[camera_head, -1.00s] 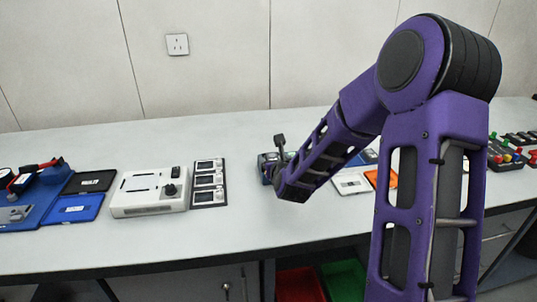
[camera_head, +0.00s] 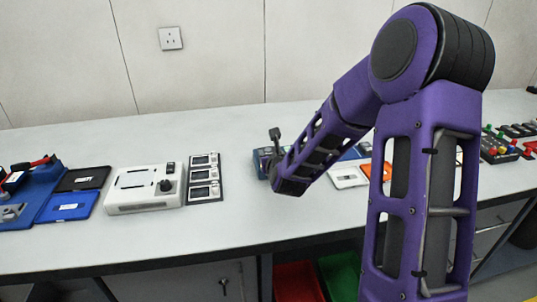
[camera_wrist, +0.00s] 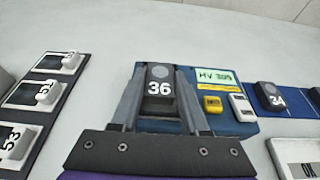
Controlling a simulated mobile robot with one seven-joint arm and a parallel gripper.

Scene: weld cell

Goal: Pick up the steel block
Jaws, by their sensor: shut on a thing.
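In the wrist view, a dark grey block marked 36 (camera_wrist: 159,88), taken as the steel block, stands between the two grey fingers of my gripper (camera_wrist: 160,72). The fingers are shut on its sides. It is over the blue board (camera_wrist: 235,128), which has a green label reading HV; whether it touches the board cannot be told.
A yellow piece (camera_wrist: 212,104) and a white piece (camera_wrist: 241,107) sit close right of the gripper. A block marked 34 (camera_wrist: 271,96) is farther right. A dark panel (camera_head: 205,180) with several modules and a white device (camera_head: 143,189) stand left. Bench between is bare.

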